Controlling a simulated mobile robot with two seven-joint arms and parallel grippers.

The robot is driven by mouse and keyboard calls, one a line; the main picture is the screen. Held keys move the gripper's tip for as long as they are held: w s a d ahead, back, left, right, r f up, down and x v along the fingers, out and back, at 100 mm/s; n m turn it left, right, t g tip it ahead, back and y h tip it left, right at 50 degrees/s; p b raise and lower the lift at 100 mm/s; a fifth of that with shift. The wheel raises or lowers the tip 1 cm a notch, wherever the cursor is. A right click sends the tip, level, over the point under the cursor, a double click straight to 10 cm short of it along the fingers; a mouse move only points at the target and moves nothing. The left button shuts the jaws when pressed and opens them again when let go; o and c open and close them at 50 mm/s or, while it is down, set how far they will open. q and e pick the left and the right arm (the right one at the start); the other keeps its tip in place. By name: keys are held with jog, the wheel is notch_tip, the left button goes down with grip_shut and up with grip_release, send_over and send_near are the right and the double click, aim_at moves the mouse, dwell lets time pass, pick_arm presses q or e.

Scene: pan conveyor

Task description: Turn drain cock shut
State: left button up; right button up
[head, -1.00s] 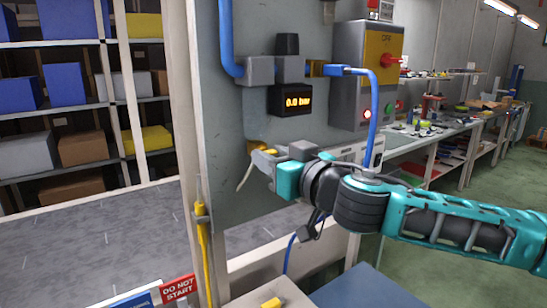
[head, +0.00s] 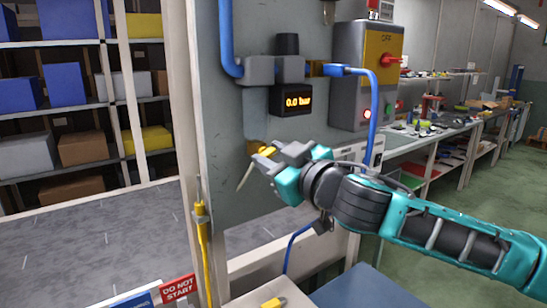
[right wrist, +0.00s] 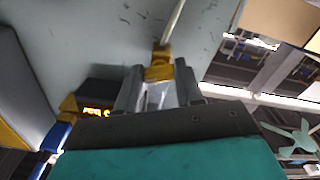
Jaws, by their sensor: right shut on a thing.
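The drain cock (head: 254,146) is a small brass fitting low on the grey panel, with a yellow handle (head: 267,151) and a thin pale tube slanting down from it. My right gripper (head: 268,157) is shut on the yellow handle, coming in from the right. In the right wrist view the yellow handle (right wrist: 158,72) sits between the two grey fingers, with the brass body and pale tube beyond it. The fingers partly hide the handle. My left gripper is not in view.
Above the cock, a black gauge (head: 291,101) reads 0.0 bar. A grey switch box (head: 350,85) with a red knob and a blue hose (head: 376,115) stand right of it. A yellow padlock (head: 273,303) lies below near a red "DO NOT START" sign (head: 178,289).

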jog(key=n, duration=0.3)
jog(key=shift+n, duration=0.4)
jog(key=n, duration=0.3)
jog(key=shift+n, duration=0.3)
jog(key=n, duration=0.5)
jog(key=shift+n, duration=0.7)
jog(key=o, duration=1)
jog(key=shift+o, duration=0.2)
jog(key=b+v, duration=0.1)
jog(key=v, duration=1.2)
